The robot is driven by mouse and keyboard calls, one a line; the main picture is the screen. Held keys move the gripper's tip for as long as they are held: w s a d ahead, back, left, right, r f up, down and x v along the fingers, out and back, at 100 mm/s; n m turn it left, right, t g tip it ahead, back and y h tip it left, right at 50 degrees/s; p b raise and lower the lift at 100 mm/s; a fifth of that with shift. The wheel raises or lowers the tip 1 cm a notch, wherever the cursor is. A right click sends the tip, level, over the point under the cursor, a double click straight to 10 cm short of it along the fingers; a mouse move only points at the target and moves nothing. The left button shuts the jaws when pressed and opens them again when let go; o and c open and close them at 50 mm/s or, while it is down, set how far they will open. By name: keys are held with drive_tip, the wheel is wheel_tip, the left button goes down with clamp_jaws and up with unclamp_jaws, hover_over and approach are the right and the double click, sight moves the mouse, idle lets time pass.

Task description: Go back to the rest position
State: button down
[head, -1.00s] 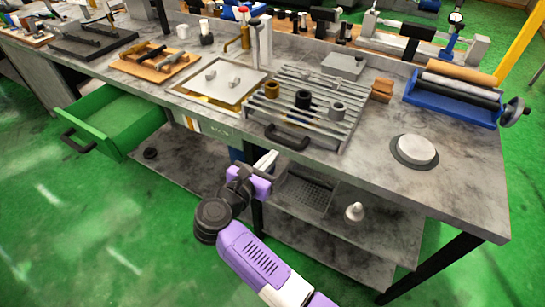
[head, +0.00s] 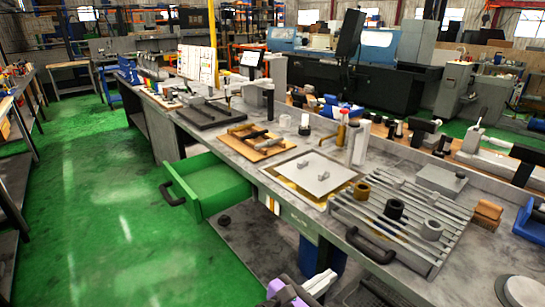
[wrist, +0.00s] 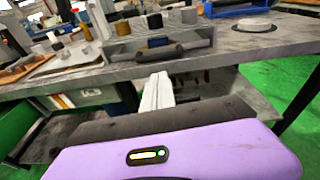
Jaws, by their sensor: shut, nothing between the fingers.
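My gripper (head: 320,284) shows at the bottom edge of the head view, in front of the workbench (head: 262,226). Its pale fingers are together and hold nothing. In the wrist view the gripper (wrist: 156,92) points at the bench front, below the edge of the top. Most of my arm is out of the head view. The open green drawer (head: 207,187) is to the left of the gripper and apart from it.
A slatted rack with a dark handle (head: 370,246) and several cylinders stands on the bench near its front edge. A metal plate (head: 310,172) lies left of it. A lower shelf (head: 245,262) is under the top. The green floor (head: 100,230) on the left is clear.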

wheel_tip(320, 180, up, 11)
drive_tip(key=w+a+n+t+h, duration=0.1)
drive_tip(key=a+n+t, duration=0.1)
drive_tip(key=n+t, duration=0.45)
drive_tip(key=s+r+n+t+y, duration=0.35)
drive_tip(key=s+n+t, duration=0.35)
drive_tip(key=n, duration=0.6)
drive_tip(key=s+d+f+n+g+y, duration=0.2)
drive_tip(key=s+f+n+y, duration=0.1)
drive_tip(key=s+n, duration=0.5)
drive_tip(key=s+d+f+n+g+y, duration=0.3)
drive_tip(key=s+f+n, duration=0.3)
drive_tip(key=s+n, duration=0.3)
drive_tip(key=s+d+f+n+g+y, duration=0.2)
drive_tip(key=s+n, duration=0.7)
drive_tip(key=s, duration=0.6)
wheel_tip(320, 180, down, 3)
drive_tip(key=shift+s+d+r+g+y, duration=0.1)
drive_tip(key=shift+s+d+g+y, duration=0.2)
drive_tip(key=shift+g+y, duration=0.55)
drive_tip(key=shift+a+n, duration=0.1)
drive_tip(key=shift+n, duration=0.15)
